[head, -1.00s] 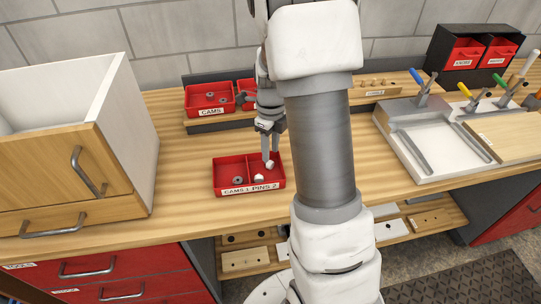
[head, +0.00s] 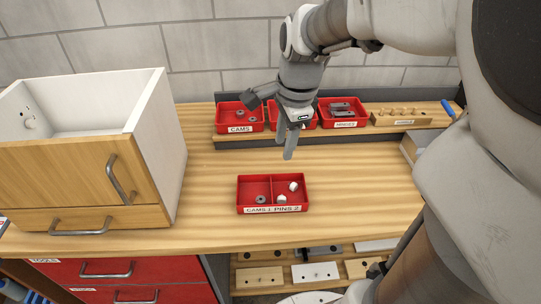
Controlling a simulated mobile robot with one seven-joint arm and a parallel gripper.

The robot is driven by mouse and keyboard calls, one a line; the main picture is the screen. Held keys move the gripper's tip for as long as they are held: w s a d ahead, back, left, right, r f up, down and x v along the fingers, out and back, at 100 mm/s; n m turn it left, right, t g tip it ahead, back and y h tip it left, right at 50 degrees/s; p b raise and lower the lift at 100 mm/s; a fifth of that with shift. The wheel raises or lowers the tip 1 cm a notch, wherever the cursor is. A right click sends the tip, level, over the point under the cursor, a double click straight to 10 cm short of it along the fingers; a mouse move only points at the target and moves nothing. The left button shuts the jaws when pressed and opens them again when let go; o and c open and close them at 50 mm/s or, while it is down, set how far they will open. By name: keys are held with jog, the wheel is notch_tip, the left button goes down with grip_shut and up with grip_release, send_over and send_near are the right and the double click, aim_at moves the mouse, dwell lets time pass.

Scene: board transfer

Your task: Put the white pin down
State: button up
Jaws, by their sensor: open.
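Two white pins lie in the right compartment of the red two-part tray (head: 240,194) labelled "CAMS 1 PINS 2". One white pin (head: 294,186) is toward the back right and the other white pin (head: 282,199) is nearer the front. A grey cam (head: 261,199) lies in the left compartment. My gripper (head: 290,151) is above and behind the tray, fingers pointing down, open and empty. It is clear of both pins.
Behind stand a red bin labelled "CAMS" (head: 239,117), more red bins partly hidden by my gripper, and a wooden peg block (head: 403,116). A white cabinet with a wooden front (head: 70,170) stands at left. The bench around the tray is clear.

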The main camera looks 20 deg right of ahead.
jog(key=s+a+r+n+t, duration=0.1)
jog(key=s+a+r+n, duration=0.1)
jog(key=s+n, duration=0.4)
jog(key=s+a+r+n+t, duration=0.2)
jog(key=s+a+n, duration=0.2)
jog(key=n, duration=0.8)
jog(key=shift+s+r, duration=0.25)
jog(key=shift+s, duration=0.95)
jog(key=shift+a, duration=0.15)
